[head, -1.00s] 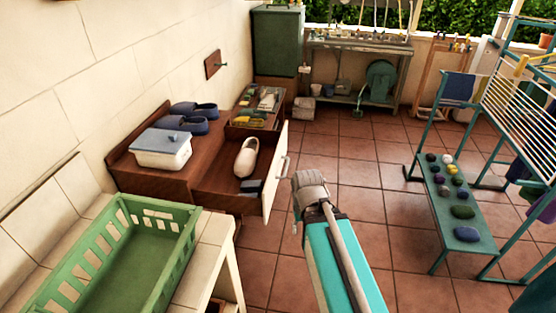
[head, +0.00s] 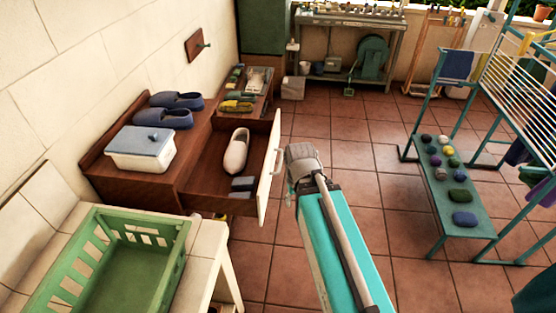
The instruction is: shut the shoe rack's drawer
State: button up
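The shoe rack (head: 185,178) is a low brown wooden unit against the left wall. Its drawer (head: 271,168), with a cream front, is pulled out to the right. Inside the drawer lie a pale shoe (head: 237,150) and dark grey items (head: 243,187). A light handle (head: 283,158) shows on the drawer front. My arm reaches up from the bottom, and its grey end (head: 303,165) is just right of the drawer front. The fingers are hidden or too small to make out, and I cannot tell whether they touch the front.
On the rack top are a white box with a blue lid (head: 141,147) and blue slippers (head: 168,107). A green crate (head: 165,250) sits on a pale bench at front left. A teal bench (head: 455,195) and drying rack stand right. Tiled floor between is clear.

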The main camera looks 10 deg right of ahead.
jog(key=m+t+y+b, duration=0.45)
jog(key=y+b, duration=1.05)
jog(key=b, duration=0.8)
send_near(281, 159)
jog(key=f+v, duration=0.1)
jog(key=v, duration=0.3)
jog(key=shift+s+a+r+n, duration=0.15)
jog(key=shift+a+n, duration=0.05)
jog(key=shift+n, duration=0.25)
jog(key=shift+a, duration=0.1)
jog(key=b+x, duration=0.3)
jog(key=x, duration=1)
jog(key=shift+w+a, duration=0.25)
jog(key=shift+w, duration=0.05)
